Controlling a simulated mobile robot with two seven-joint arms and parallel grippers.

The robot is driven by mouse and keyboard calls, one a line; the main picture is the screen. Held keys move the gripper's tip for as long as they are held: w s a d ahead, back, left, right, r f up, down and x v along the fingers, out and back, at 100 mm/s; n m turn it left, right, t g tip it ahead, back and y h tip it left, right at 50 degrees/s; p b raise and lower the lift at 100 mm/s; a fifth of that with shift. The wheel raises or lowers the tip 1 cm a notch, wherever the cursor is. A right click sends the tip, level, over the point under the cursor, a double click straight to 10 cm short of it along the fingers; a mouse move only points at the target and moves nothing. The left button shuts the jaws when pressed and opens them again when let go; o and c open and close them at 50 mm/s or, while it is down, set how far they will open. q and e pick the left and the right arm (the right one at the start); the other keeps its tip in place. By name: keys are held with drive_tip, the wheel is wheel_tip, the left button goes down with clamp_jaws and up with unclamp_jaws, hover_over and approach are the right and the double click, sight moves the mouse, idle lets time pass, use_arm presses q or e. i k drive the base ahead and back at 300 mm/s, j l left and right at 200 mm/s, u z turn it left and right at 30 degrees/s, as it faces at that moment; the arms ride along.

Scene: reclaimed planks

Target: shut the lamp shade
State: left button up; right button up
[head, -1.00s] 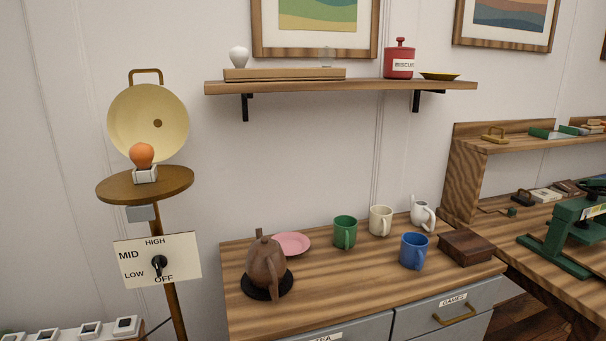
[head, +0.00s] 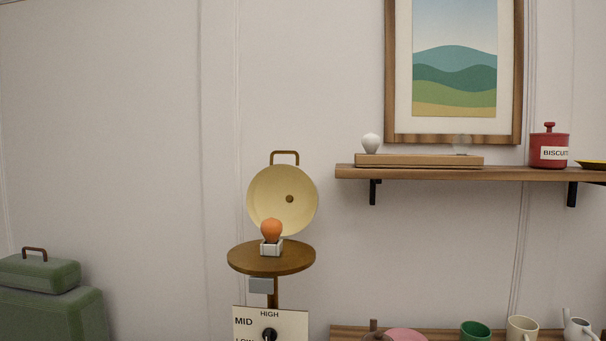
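The lamp shade (head: 270,192) is a cream round bowl with a brass-brown handle (head: 285,154) on top. It stands tipped up, open side facing me, behind an orange bulb (head: 271,229). The bulb sits in a white square socket (head: 271,249) on a round wooden lamp top (head: 250,260). Below is a white dial panel (head: 290,322) marked HIGH and MID, with a black knob (head: 269,334) partly cut off by the bottom edge. Neither of my grippers is in the head view.
A wooden wall shelf (head: 420,173) to the right holds bulbs on a wooden block and a red biscuit tin (head: 549,150). Green cases (head: 45,310) stand at lower left. Mugs and a pink plate (head: 405,335) show at the bottom right. The wall left of the lamp is bare.

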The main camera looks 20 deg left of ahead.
sight(284, 192)
drive_tip(key=i+l, duration=0.1)
drive_tip(key=l, duration=0.2)
drive_tip(key=i+l, duration=0.1)
drive_tip(key=l, duration=0.2)
drive_tip(key=i+l, duration=0.1)
drive_tip(key=l, duration=0.15)
drive_tip(key=i+l+u, duration=0.1)
drive_tip(key=l, duration=0.3)
drive_tip(key=i+l+u, duration=0.15)
drive_tip(key=l, duration=0.3)
drive_tip(key=u, duration=1.25)
drive_tip(key=k+j, duration=0.05)
